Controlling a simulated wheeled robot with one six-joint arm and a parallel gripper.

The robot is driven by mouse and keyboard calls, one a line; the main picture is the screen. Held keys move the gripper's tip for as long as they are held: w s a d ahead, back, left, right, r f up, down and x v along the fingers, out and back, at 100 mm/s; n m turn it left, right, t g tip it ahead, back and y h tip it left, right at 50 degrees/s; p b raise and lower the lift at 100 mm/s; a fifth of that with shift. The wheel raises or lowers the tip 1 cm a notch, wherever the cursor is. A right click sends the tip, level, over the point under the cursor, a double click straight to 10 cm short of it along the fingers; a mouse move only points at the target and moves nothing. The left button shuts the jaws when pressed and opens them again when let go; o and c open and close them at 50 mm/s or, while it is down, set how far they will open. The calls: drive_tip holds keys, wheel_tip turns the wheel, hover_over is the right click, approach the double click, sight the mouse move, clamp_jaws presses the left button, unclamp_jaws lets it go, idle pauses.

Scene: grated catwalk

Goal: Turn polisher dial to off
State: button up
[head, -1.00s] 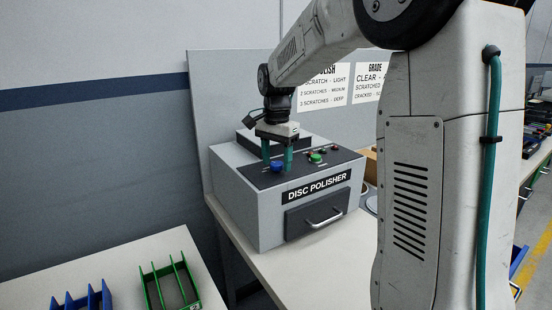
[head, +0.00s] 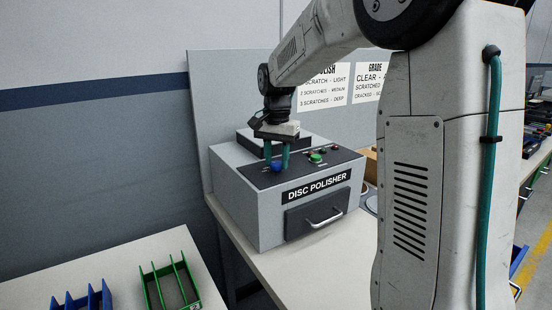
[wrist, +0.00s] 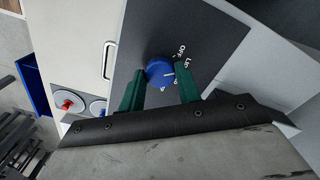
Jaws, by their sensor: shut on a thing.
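The disc polisher (head: 243,205) is a grey box on the bench with a dark sloped panel on top. Its blue dial (head: 277,168) sits at the panel's front left; it also fills the space at the fingertips in the wrist view (wrist: 158,68). A white pointer line on the dial points to the right in the wrist view. An OFF label (wrist: 182,48) lies up and right of the dial, with another label below it; the rest are partly hidden by a finger. My gripper (head: 277,161) reaches down from above, its green fingers shut on the dial.
A green button (head: 315,157) and smaller controls sit right of the dial. A drawer with a handle (head: 324,219) is on the polisher's front. A green rack (head: 148,288) and a blue rack (head: 106,297) stand at lower left. A sign board is behind.

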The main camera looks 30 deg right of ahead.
sight(276, 163)
drive_tip(key=n, duration=0.4)
drive_tip(key=shift+n, duration=0.7)
drive_tip(key=o, duration=1)
drive_tip(key=shift+c, duration=0.2)
drive_tip(key=shift+r, duration=0.1)
wheel_tip(276, 163, up, 8)
drive_tip(key=shift+f, duration=0.15)
